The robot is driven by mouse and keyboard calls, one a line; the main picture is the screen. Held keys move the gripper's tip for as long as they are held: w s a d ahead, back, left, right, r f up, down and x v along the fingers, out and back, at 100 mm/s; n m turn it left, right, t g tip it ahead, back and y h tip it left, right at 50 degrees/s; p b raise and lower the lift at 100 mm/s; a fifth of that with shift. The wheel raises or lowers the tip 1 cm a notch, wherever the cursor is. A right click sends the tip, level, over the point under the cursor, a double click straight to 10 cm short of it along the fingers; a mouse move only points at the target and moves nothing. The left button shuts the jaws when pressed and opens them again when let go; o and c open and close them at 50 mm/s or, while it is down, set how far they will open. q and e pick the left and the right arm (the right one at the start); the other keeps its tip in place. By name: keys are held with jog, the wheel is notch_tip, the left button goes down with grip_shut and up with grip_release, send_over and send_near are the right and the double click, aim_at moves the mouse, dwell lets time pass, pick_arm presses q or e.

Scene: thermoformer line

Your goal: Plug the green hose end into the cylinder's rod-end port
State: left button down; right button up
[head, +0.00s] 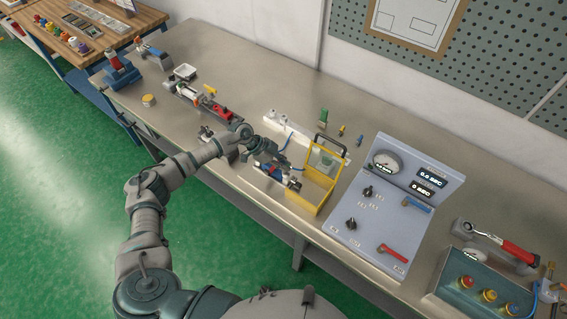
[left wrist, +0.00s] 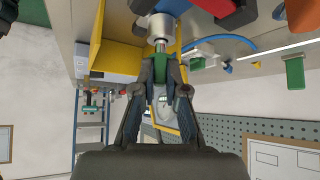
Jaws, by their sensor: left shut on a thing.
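My left gripper (head: 284,168) reaches over the bench beside the yellow frame (head: 318,198). In the left wrist view its fingers (left wrist: 160,70) are shut on the green hose end (left wrist: 160,62), which shows partly between them. A silver metal fitting (left wrist: 161,26) lies straight beyond the hose end, in line with it. I cannot tell whether the two touch or whether the fitting is the rod-end port. Blue and red parts (head: 268,171) sit below the gripper in the head view, partly hidden. My right gripper is not in view.
The yellow frame stands close on the gripper's right. A blue hose (left wrist: 205,44) curves nearby. A grey control panel (head: 375,228) stands farther right. A white rail (head: 290,130) and a small green block (head: 323,116) lie behind. Bare bench shows at the back.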

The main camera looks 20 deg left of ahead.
pick_arm(q)
jog(key=shift+f, duration=0.55)
jog(key=c, duration=1.1)
grip_release()
jog(key=shift+c, duration=0.2)
jog(key=v, duration=1.2)
jog(key=shift+f, duration=0.15)
